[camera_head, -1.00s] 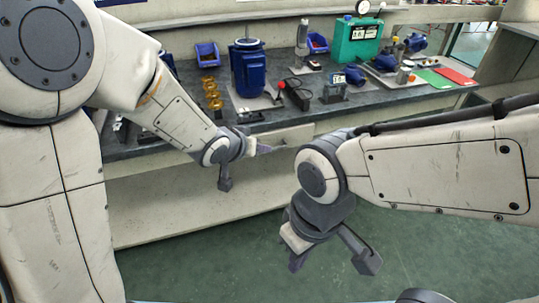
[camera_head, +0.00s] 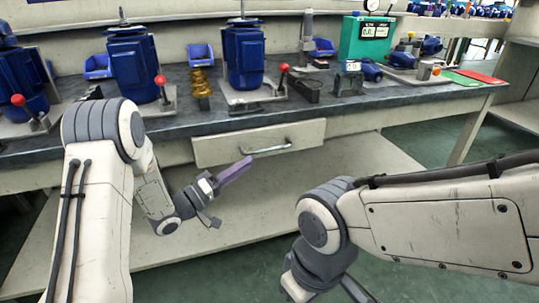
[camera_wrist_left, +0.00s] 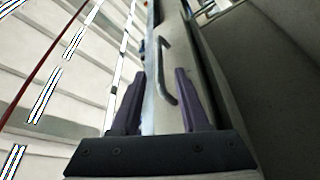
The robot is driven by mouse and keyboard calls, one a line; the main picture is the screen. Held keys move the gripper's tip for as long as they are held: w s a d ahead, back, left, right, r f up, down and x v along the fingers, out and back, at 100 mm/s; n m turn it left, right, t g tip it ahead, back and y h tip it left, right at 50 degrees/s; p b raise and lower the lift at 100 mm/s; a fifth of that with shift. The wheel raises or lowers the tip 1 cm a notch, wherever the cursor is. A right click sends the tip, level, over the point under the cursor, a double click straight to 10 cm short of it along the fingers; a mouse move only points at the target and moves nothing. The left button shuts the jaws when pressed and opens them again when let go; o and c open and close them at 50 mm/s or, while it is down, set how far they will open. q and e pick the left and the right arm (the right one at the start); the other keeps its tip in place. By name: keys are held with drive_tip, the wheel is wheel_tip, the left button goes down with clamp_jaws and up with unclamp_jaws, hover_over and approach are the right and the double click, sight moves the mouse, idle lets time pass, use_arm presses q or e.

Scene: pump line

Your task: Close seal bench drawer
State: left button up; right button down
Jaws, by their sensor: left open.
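The drawer (camera_head: 222,150) is a pale, scuffed front under the dark bench top, with a grey bar handle (camera_head: 285,147). Its front appears to stand a little proud of the bench, but how far is hard to tell. My left gripper (camera_head: 232,193) is open and empty, below and in front of the drawer, apart from it. In the left wrist view, the handle (camera_wrist_left: 164,62) shows beyond and between the purple fingers of my left gripper (camera_wrist_left: 160,72). My right gripper (camera_head: 322,292) is low in the head view and cut off by the bottom edge, so its opening is unclear.
The bench top (camera_head: 180,124) carries blue motors (camera_head: 244,55), brass parts (camera_head: 201,88), a black box (camera_head: 305,90) and a green gauge unit (camera_head: 366,40). A pale lower shelf (camera_head: 350,160) lies under the drawer. The green floor (camera_head: 425,150) at right is open.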

sight(268, 150)
use_arm(q)
drive_tip(key=b+x, duration=0.2)
drive_tip(key=x, duration=0.6)
drive_tip(key=shift+w+d, duration=0.1)
drive_tip(key=shift+d, duration=0.05)
drive_tip(key=shift+w+d+r+b, duration=0.2)
drive_tip(key=shift+w+d+b, duration=0.05)
drive_tip(key=shift+b, duration=0.05)
clamp_jaws()
idle(0.8)
